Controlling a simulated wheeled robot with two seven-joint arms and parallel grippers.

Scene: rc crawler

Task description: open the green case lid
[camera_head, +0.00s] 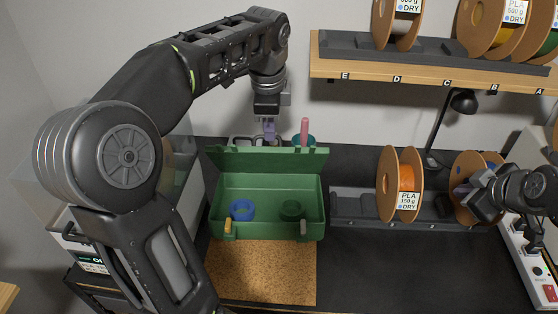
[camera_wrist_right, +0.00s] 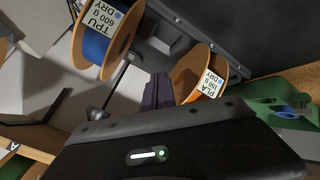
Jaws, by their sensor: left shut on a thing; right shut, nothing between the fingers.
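The green case (camera_head: 269,208) stands open on the bench, with its lid (camera_head: 240,158) raised along the back side. A blue ring (camera_head: 241,210) and a dark green ring (camera_head: 291,210) lie inside. An orange latch (camera_head: 228,228) and a green latch (camera_head: 303,229) are on the front wall. My left gripper (camera_head: 269,136) points down at the lid's top edge and is shut on it; the fingertips are partly hidden there. My right gripper (camera_head: 462,191) is shut and empty by the right spools, and its fingers (camera_wrist_right: 157,91) show in the right wrist view. The case (camera_wrist_right: 269,97) shows there too.
A cork mat (camera_head: 262,272) lies in front of the case. An orange spool (camera_head: 409,178) stands on the rack to the right, with another spool (camera_head: 466,165) near my right gripper. A shelf (camera_head: 430,73) with spools hangs above. The dark bench front right is clear.

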